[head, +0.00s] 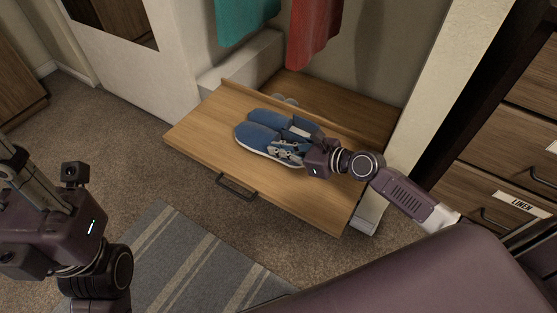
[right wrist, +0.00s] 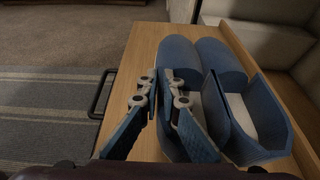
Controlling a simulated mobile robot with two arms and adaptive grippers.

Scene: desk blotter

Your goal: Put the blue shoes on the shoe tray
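The pair of blue shoes (head: 264,130) with white soles sits side by side on a wooden pull-out board with a dark handle (head: 190,136). I cannot tell whether this board is the shoe tray. My right gripper (head: 290,149) is at the open heel end of the shoes. Contact is unclear. My left gripper (head: 22,180) is at the left, away from the shoes, its fingertips unclear.
A raised ledge (head: 240,92) runs along the board's back, with a grey object (head: 286,100) behind it. Teal (head: 245,20) and red (head: 313,30) cloths hang above. A drawer cabinet labelled LINEN (head: 515,201) stands right. A striped rug (head: 190,255) lies in front.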

